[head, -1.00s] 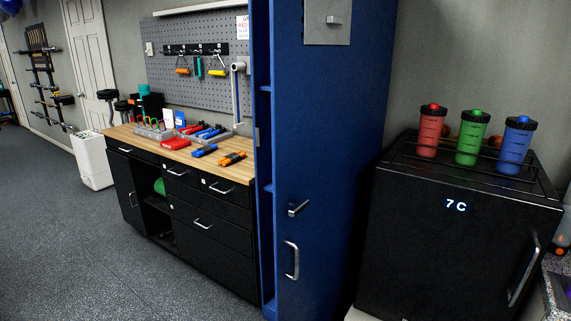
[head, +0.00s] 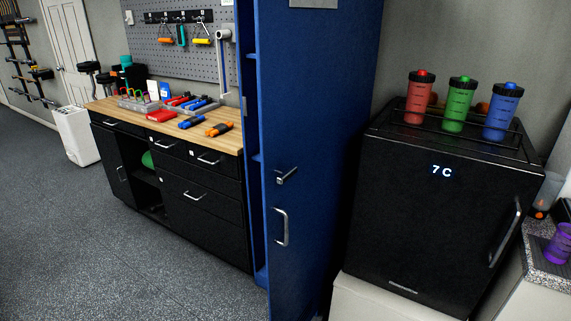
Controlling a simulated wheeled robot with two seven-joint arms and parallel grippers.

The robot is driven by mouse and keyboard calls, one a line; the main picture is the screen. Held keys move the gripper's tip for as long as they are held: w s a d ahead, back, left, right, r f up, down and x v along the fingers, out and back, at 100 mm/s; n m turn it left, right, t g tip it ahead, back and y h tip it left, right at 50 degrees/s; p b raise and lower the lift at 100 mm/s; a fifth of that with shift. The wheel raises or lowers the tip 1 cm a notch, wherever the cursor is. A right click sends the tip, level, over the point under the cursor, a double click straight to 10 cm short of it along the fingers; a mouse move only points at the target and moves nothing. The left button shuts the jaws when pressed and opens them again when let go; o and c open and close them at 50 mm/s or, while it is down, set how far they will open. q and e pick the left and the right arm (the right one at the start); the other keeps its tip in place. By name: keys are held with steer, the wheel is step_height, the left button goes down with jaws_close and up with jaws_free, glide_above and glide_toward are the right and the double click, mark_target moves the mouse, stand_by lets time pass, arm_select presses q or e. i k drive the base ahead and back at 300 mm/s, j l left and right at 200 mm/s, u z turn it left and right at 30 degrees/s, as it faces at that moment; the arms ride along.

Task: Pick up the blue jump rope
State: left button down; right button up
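A blue folded bundle with thick handles, which looks like the blue jump rope (head: 192,122), lies on the wooden top of the workbench (head: 110,105). It is near the front edge, left of a similar orange bundle (head: 219,129). It is small in the head view and its cord is hard to make out. Nothing holds it. Neither of my grippers is in view.
A tall blue locker (head: 315,120) stands right of the workbench, its door side towards me. A black mini fridge (head: 440,225) with several bottles on top stands further right. The floor (head: 95,240) at left is clear.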

mark_target(189, 123)
steer(key=i+j+u, duration=0.25)
steer(key=u, duration=0.15)
steer(key=i+j+u, duration=0.4)
steer(key=i+u, duration=0.35)
steer(key=i+j+z, duration=0.2)
steer(key=i, duration=0.15)
steer(key=i+z, duration=0.2)
steer(key=i, duration=0.2)
